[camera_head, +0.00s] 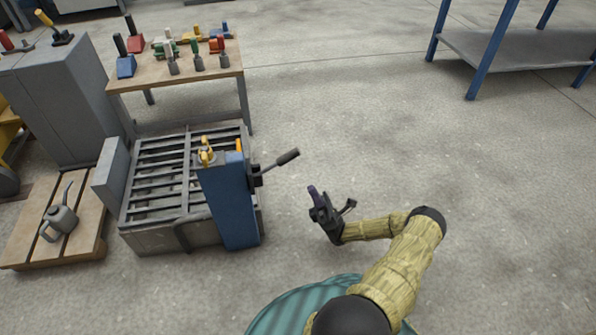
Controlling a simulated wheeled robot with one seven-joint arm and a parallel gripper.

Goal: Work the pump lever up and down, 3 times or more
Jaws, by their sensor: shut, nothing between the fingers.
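The pump lever (275,167) is a dark rod with a thick black grip. It sticks out to the right from the side of a blue upright panel (231,205) and tilts upward toward its free end. My gripper (313,191) is shut and empty. It is below and a little right of the lever's grip in the picture, apart from it, with open floor behind. How far apart they are in depth I cannot tell.
A grated metal bed (160,195) stands left of the panel. A wooden pallet (20,250) with a grey watering can (60,218) is at far left. A workbench (180,72) with several coloured clamps stands behind. The floor to the right is clear up to a blue-legged table (520,50).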

